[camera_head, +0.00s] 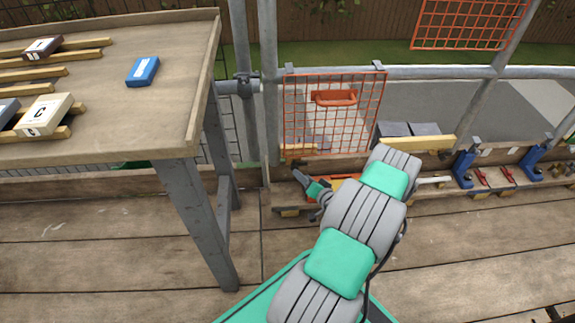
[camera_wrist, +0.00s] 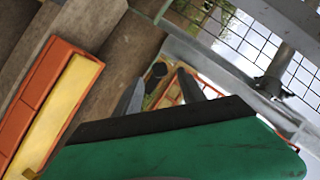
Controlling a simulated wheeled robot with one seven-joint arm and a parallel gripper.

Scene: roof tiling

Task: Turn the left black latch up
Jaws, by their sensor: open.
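My gripper (camera_head: 303,179) is low in front of the toe board, just below the orange mesh panel (camera_head: 333,125). In the wrist view my gripper (camera_wrist: 160,88) shows two grey fingers spread apart with nothing held between them. A small dark rounded piece (camera_wrist: 158,70) shows between and beyond the fingertips; I cannot tell whether it is the left black latch or whether a finger touches it. No latch stands out clearly in the head view, where my arm and gripper cover part of the board.
A wooden table (camera_head: 190,75) with tiles on battens stands at the left. A black clamp (camera_head: 245,85) joins the scaffold tubes. An orange tray with a yellow bar (camera_wrist: 62,100) lies left of the fingers in the wrist view. Blue tools (camera_head: 463,168) stand along the board at right.

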